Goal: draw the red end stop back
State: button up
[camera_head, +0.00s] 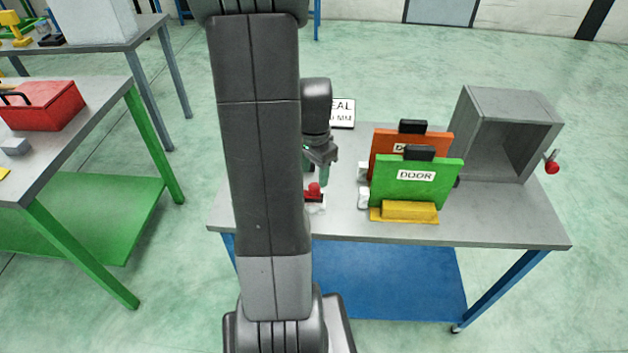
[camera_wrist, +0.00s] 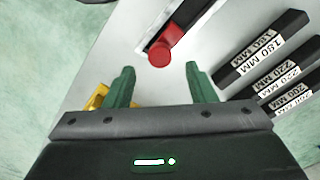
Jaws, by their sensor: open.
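The red end stop (camera_head: 314,189) stands near the front edge of the grey table, partly hidden behind my arm. In the wrist view its round red knob (camera_wrist: 161,54) shows at the end of a dark bar in a pale slotted track (camera_wrist: 172,28). My gripper (camera_wrist: 160,72) is open, its two green fingers apart. The knob appears in the gap between the fingertips, slightly beyond them, with nothing visibly gripped. In the head view my gripper (camera_head: 324,172) hangs just above and beside the end stop, pointing down.
A green door panel (camera_head: 416,188) in a yellow base (camera_head: 405,212) and an orange panel (camera_head: 382,143) stand to the right. An open grey box (camera_head: 507,130) is farther right.

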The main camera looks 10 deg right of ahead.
aim_at(314, 186)
jog(key=shift+f, duration=2.25)
